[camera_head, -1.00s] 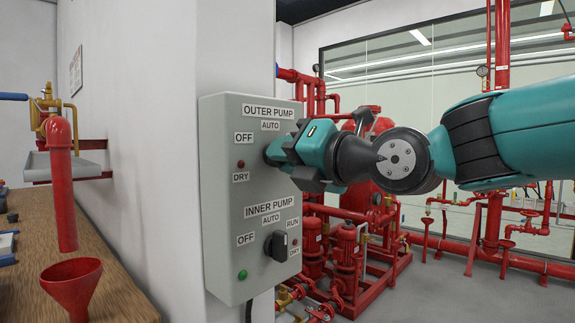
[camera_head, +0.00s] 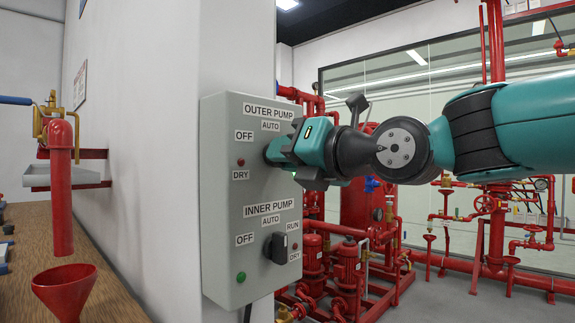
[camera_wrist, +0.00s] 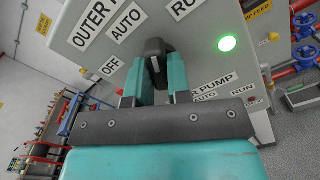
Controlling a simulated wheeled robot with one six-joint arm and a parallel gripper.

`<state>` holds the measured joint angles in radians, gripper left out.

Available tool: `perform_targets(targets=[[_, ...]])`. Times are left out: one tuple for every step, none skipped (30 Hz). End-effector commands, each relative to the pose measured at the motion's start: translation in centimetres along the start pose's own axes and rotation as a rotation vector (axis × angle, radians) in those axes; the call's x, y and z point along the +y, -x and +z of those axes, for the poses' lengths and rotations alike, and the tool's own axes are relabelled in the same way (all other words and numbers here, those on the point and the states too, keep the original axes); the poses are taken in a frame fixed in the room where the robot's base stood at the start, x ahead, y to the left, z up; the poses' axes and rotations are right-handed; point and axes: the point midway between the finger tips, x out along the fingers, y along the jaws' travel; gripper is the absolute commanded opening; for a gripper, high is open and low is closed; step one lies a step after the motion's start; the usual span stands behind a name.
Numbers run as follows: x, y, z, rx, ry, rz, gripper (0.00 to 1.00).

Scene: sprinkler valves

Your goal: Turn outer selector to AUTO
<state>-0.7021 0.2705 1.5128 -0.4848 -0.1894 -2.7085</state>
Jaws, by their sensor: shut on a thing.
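The outer selector (camera_wrist: 155,50) is a black knob on the grey pump panel (camera_head: 215,200), in its upper OUTER PUMP part. My gripper (camera_wrist: 161,80) is shut on this knob, with a teal finger on each side of it in the wrist view. In the head view my gripper (camera_head: 275,152) covers the knob and part of the panel around it. The AUTO label (camera_wrist: 126,19) and OFF label (camera_wrist: 112,66) lie left of the knob in the wrist view; RUN (camera_wrist: 186,6) lies above right. I cannot tell exactly which label the knob points to.
The INNER PUMP knob (camera_head: 279,246) sits below on the same panel, pointing upright. A green lamp (camera_wrist: 228,44) glows near the outer RUN label. Red pumps and pipes (camera_head: 350,265) stand behind to the right. A wooden bench with a red funnel (camera_head: 65,290) is at left.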

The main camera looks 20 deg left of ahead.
Motion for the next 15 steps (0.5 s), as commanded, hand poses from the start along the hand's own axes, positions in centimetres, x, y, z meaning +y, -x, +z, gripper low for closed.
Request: perform_targets(targets=[[-0.24, 0.01, -0.29, 0.0, 0.02, -0.001, 0.0], [-0.24, 0.02, -0.29, 0.0, 0.032, -0.002, 0.0], [-0.23, 0.02, -0.27, 0.0, 0.047, -0.002, 0.0], [-0.21, 0.02, -0.23, 0.0, 0.057, -0.001, 0.0], [-0.18, 0.02, -0.2, 0.0, 0.064, -0.001, 0.0], [-0.16, 0.02, -0.15, 0.0, 0.073, -0.001, 0.0], [-0.14, 0.02, -0.13, 0.0, 0.078, -0.002, 0.0], [-0.13, 0.02, -0.1, 0.0, 0.082, -0.002, 0.0], [-0.11, 0.02, -0.07, 0.001, 0.085, -0.002, 0.0], [-0.1, 0.02, -0.05, 0.001, 0.086, -0.002, 0.0], [-0.1, 0.02, -0.04, 0.001, 0.086, -0.002, 0.0], [-0.09, 0.02, -0.03, 0.001, 0.086, -0.002, 0.0], [-0.09, 0.02, -0.02, 0.001, 0.086, -0.002, 0.0], [-0.09, 0.02, -0.03, 0.001, 0.085, -0.002, 0.0], [-0.09, 0.02, -0.03, 0.001, 0.085, -0.002, 0.0]])
